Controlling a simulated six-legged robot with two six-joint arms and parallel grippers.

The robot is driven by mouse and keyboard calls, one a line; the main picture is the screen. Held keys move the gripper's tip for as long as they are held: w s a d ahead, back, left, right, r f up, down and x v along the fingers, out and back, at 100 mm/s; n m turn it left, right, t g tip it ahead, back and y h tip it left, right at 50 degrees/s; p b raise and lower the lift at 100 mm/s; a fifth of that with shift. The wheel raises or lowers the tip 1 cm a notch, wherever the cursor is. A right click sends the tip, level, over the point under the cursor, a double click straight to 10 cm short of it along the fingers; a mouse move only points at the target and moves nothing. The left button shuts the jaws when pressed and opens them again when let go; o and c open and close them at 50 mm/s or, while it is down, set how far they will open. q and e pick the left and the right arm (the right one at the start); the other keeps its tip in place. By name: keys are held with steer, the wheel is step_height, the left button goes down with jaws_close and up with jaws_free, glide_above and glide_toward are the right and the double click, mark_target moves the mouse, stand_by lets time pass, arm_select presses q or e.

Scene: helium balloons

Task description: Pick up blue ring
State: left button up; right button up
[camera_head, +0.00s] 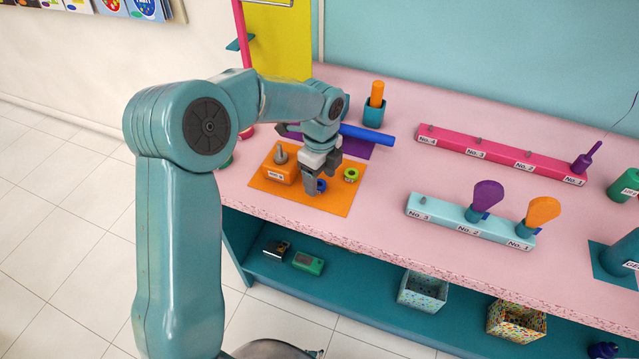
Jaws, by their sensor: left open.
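The blue ring (321,186) lies on the orange mat (329,205) on the pink counter. My left gripper (316,188) reaches down over the mat, its fingers at the blue ring and partly hiding it. The gripper is open. I cannot tell whether the fingers touch the ring. My right gripper is not in view.
On the mat, an orange block with a grey peg (280,170) stands left of the gripper and a yellow-green ring (351,174) lies to its right. A blue rod (368,134) lies behind. A light-blue rack (450,217) with two balloons stands to the right.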

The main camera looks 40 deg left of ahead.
arm_select(q)
steer(key=shift+f, duration=0.65)
steer(key=shift+s, duration=0.1)
steer(key=shift+r, duration=0.1)
steer(key=c, duration=1.1)
step_height(320, 180, up, 20)
steer(key=shift+p, duration=0.7)
